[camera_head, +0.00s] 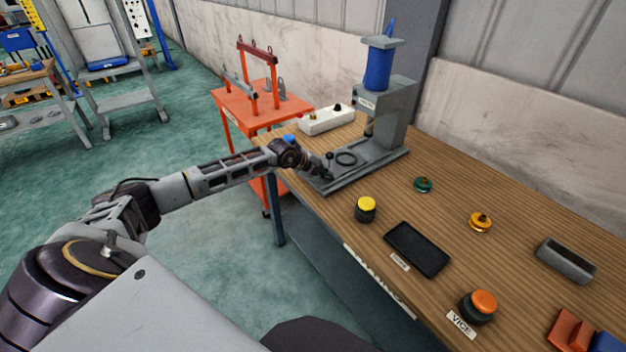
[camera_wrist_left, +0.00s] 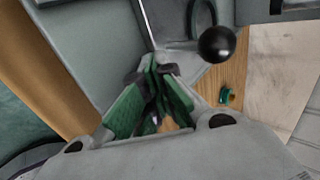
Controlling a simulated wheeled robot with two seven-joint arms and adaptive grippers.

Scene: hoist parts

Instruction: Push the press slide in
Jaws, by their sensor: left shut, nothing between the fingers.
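The press (camera_head: 395,115) stands at the far left end of the wooden bench, grey with a blue cylinder on top. Its slide (camera_head: 364,160) is a grey plate with a dark ring on the press base, and a black ball knob (camera_head: 329,156) rises at its near end. My left gripper (camera_head: 326,174) is shut and empty, low beside the knob. In the left wrist view the green-padded fingers (camera_wrist_left: 155,85) are together, with the black knob (camera_wrist_left: 216,44) just right of and beyond their tips. I cannot tell whether they touch the slide. My right gripper is not in view.
A white control box (camera_head: 327,120) lies behind the slide. A yellow button (camera_head: 366,207), a black pad (camera_head: 417,248), an orange button (camera_head: 479,305) and a grey tray (camera_head: 566,261) are on the bench. An orange cart (camera_head: 240,101) stands beyond its left end.

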